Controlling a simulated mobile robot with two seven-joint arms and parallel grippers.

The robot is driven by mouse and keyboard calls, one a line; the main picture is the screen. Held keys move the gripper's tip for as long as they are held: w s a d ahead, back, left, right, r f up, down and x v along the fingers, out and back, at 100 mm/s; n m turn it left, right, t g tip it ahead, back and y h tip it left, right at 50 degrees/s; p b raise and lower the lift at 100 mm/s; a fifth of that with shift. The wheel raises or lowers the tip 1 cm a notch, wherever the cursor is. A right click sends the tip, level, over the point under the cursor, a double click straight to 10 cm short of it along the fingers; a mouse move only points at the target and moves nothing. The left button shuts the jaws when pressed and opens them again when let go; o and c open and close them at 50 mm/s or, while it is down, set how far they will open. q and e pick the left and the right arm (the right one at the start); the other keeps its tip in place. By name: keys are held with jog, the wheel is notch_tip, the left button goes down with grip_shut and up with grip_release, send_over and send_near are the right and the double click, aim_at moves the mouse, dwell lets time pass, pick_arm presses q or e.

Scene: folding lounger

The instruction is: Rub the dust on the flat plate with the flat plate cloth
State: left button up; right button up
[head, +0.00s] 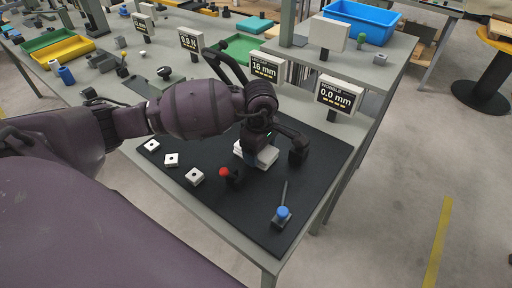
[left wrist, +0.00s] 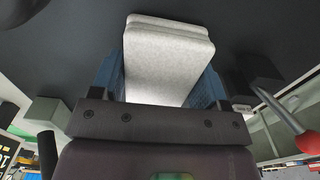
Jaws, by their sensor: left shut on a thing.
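My left gripper (head: 256,148) is shut on a white, folded pad that looks like the flat plate cloth (head: 262,158), over the black work surface (head: 325,165). In the left wrist view the cloth (left wrist: 165,60) sits between the blue fingers of the gripper (left wrist: 165,85), its layers stacked. I cannot tell whether the cloth touches the surface under it. I cannot single out a separate flat plate, and no dust is clear to see; the gripper and cloth hide part of the surface. My right gripper is not in view.
A red-knobbed lever (head: 224,172) stands close to the cloth. A dark upright part (head: 298,155) is right of it. Display signs (head: 339,95) stand behind. The surface's front right is mostly clear.

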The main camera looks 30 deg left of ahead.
aim_at(270, 155)
pick_arm(q)
jog(key=shift+s+d+f, duration=0.1)
jog(key=shift+s+d, duration=0.05)
jog(key=shift+d, duration=1.7)
jog(key=shift+a, duration=0.1)
